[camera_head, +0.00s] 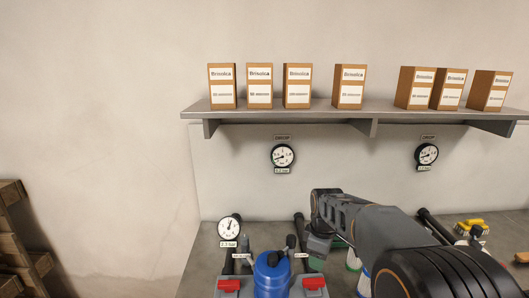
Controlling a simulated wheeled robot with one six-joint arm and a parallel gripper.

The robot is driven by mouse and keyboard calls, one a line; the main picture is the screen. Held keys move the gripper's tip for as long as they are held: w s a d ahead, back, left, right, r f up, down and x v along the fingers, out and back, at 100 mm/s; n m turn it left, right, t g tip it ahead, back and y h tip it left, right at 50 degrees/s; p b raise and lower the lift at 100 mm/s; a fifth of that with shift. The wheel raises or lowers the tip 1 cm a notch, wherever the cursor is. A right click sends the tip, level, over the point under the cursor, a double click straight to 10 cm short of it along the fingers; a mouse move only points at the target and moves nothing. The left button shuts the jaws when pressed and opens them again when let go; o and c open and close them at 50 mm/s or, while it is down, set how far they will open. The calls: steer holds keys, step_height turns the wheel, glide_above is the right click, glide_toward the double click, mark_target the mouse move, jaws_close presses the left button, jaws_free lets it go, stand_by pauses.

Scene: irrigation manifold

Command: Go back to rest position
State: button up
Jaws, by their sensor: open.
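My gripper (318,246) hangs at the end of my arm, right of the picture's middle, in front of the back wall and above the bench. It is open, and I see nothing held in it. Its fingertips are small and partly lost against the things behind. My arm reaches in from the lower right and hides part of the bench. Below and left of the gripper stands a blue canister (271,277) between two red handles, the left one (229,285) and the right one (313,282).
A shelf (290,115) with several brown boxes runs along the wall. Two round gauges, left (282,156) and right (427,154), hang below it. Another gauge (229,229) stands at the bench's left. A yellow brush (469,228) lies at right. Wooden pallets (22,240) stand far left.

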steer(key=s+r+m+t, duration=0.2)
steer(key=s+m+t, duration=0.1)
steer(key=s+m, duration=0.8)
steer(key=shift+s+m+p, duration=0.35)
steer(key=shift+s+m, duration=0.05)
steer(key=shift+s, duration=2.35)
steer(key=shift+r, duration=0.1)
